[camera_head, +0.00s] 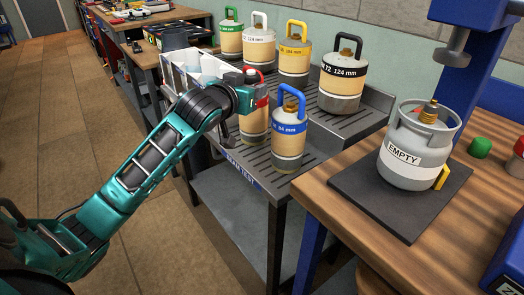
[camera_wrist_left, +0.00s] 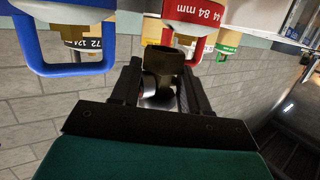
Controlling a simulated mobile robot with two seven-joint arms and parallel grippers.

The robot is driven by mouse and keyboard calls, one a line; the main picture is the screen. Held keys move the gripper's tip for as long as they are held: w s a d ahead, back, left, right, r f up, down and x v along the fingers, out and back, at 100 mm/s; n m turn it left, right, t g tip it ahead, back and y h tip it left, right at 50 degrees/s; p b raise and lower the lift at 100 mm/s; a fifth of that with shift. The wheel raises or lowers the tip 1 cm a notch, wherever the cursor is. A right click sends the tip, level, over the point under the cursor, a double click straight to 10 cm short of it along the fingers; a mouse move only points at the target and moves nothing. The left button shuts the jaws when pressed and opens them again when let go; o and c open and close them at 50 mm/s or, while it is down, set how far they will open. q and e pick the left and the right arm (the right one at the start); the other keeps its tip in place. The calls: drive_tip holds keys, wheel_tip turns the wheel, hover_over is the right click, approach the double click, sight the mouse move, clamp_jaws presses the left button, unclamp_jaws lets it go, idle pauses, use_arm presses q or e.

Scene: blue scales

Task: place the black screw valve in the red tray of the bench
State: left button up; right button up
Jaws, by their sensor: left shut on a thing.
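My left gripper (camera_head: 250,82) reaches in from the left, above the metal bench beside the red-labelled cylinder. In the left wrist view, my left gripper (camera_wrist_left: 160,88) is shut on a dark thing with a black, squarish top and a paler metallic lower part, which looks like the black screw valve (camera_wrist_left: 160,58). In the head view I cannot make out the valve clearly at the fingers. I cannot pick out a red tray with certainty in either view. My right gripper is not in view.
A blue-handled cylinder (camera_head: 289,135) stands just right of my gripper; several other cylinders stand behind. A white divided rack (camera_head: 190,72) is at left. A grey cylinder marked EMPTY (camera_head: 409,155) stands on a dark mat (camera_head: 350,185) on the wooden bench at right.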

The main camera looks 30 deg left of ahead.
use_arm(q)
drive_tip(key=b, duration=0.3)
hover_over(252, 160)
wheel_tip(252, 160, down, 13)
drive_tip(key=shift+r, duration=0.1)
drive_tip(key=shift+f, duration=0.45)
drive_tip(key=shift+f+b, duration=0.9)
drive_tip(key=shift+f, duration=1.05)
drive_tip(key=shift+f, duration=0.2)
drive_tip(key=o, duration=1.2)
